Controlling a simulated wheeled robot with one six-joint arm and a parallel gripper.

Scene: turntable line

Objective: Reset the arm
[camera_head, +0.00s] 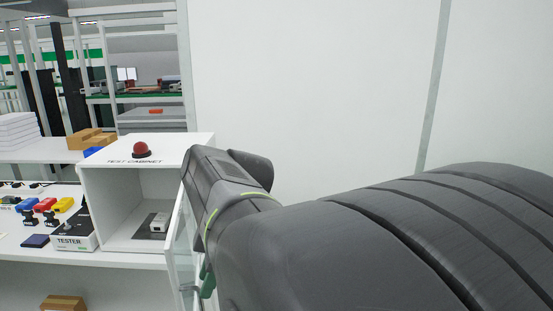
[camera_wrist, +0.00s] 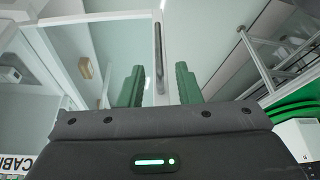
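My arm reaches in from the right in the head view. My gripper (camera_wrist: 159,88) shows in the wrist view with its two green fingers wide apart and nothing held between them. A dark bar handle (camera_wrist: 158,62) on a pale door frame appears in the gap between the fingers, apart from both. In the head view, the green fingertips (camera_head: 208,281) show partly below my wrist, beside the glass door (camera_head: 180,248) of the test cabinet (camera_head: 112,172). The door stands open, and my arm hides part of it.
A red dome (camera_head: 141,149) tops the cabinet, and a small grey-white device (camera_head: 158,223) sits inside. A tester (camera_head: 75,240) and several coloured items stand on the bench to its left. A plain white wall (camera_head: 310,90) lies behind my arm.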

